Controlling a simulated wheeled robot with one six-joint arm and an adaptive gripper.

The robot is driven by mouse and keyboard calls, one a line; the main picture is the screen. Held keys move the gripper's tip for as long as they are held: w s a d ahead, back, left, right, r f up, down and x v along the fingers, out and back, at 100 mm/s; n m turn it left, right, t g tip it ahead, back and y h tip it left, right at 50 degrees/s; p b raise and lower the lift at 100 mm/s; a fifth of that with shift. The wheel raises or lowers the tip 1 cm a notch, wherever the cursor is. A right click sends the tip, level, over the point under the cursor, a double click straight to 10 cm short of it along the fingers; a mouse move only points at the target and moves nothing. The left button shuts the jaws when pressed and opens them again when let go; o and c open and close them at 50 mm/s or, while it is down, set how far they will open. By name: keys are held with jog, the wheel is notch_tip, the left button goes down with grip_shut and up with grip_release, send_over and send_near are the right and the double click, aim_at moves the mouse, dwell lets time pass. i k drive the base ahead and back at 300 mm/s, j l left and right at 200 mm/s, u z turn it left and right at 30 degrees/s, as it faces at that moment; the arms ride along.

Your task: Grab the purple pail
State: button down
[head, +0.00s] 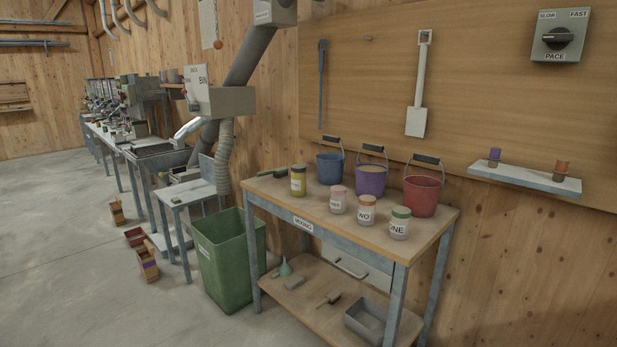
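The purple pail (370,184) stands upright on the workbench top (308,210), between a blue pail (329,168) on its left and a red pail (422,195) on its right. Its dark-gripped handle stands up above the rim. Something tan shows inside it near the rim. A jar with a pink lid and a jar with an orange lid stand in front of it and are close to its lower front. My gripper is not in view.
Jars stand along the bench front, including a pink-lidded one (338,199), an orange-lidded one (367,210) and a green-lidded one (400,222). A yellow jar (298,181) stands left. A green bin (230,260) is beside the bench. Open floor (80,290) lies left.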

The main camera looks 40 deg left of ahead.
aim_at(370, 176)
jog(key=u, duration=1.3)
jog(key=i+j, duration=0.5)
jog(key=i+j+z, duration=0.1)
jog(key=i+j, duration=0.95)
jog(key=i+j+z, duration=0.1)
jog(key=i+j, duration=0.4)
jog(key=j, duration=0.2)
jog(key=i+j, duration=0.45)
jog(key=j, duration=0.15)
